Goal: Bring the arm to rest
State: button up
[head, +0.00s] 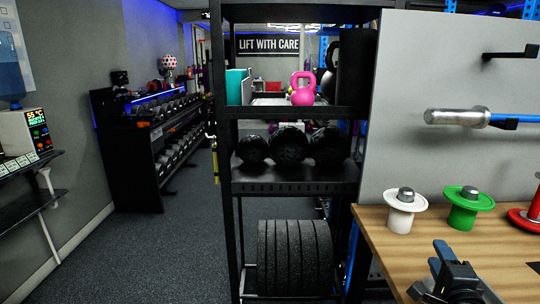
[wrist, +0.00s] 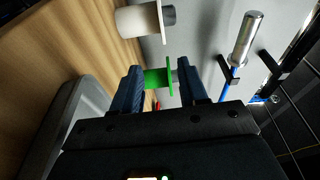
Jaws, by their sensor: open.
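My gripper (head: 447,258) is above the front of the wooden bench (head: 400,252) in the head view, in front of the green flanged piece (head: 463,213). In the wrist view its two dark blue fingers (wrist: 159,70) stand apart. The green flanged piece (wrist: 155,79) shows in the gap between them, farther off. Nothing appears held. Much of my arm is outside the head view.
On the bench stand a white flanged piece (head: 402,211) and a red one (head: 525,216), cut by the picture edge. A metal bar (head: 458,117) hangs on the grey panel (head: 420,70). A black rack (head: 232,150) with kettlebells and plates stands left. Floor (head: 170,240) is clear.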

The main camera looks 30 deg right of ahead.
jog(key=s+a+f+n+t+y, duration=0.1)
jog(key=s+a+f+n+y, duration=0.1)
jog(key=a+n, duration=0.35)
jog(key=s+a+f+n+y, duration=0.1)
jog(key=s+a+n+y, duration=0.1)
jog(key=a, duration=0.7)
jog(key=s+a+f+n+t+y, duration=0.1)
jog(key=s+a+f+n, duration=0.2)
jog(key=a, duration=0.4)
jog(key=s+a+r+n+y, duration=0.3)
jog(key=s+a+n, duration=0.4)
jog(key=s+n, duration=0.1)
jog(key=s+a+r+n+y, duration=0.4)
jog(key=s+a+n, duration=0.3)
jog(key=a+n, duration=0.1)
jog(key=shift+s+r+y, duration=0.15)
jog(key=shift+s+y, duration=0.15)
jog(key=shift+s, duration=0.05)
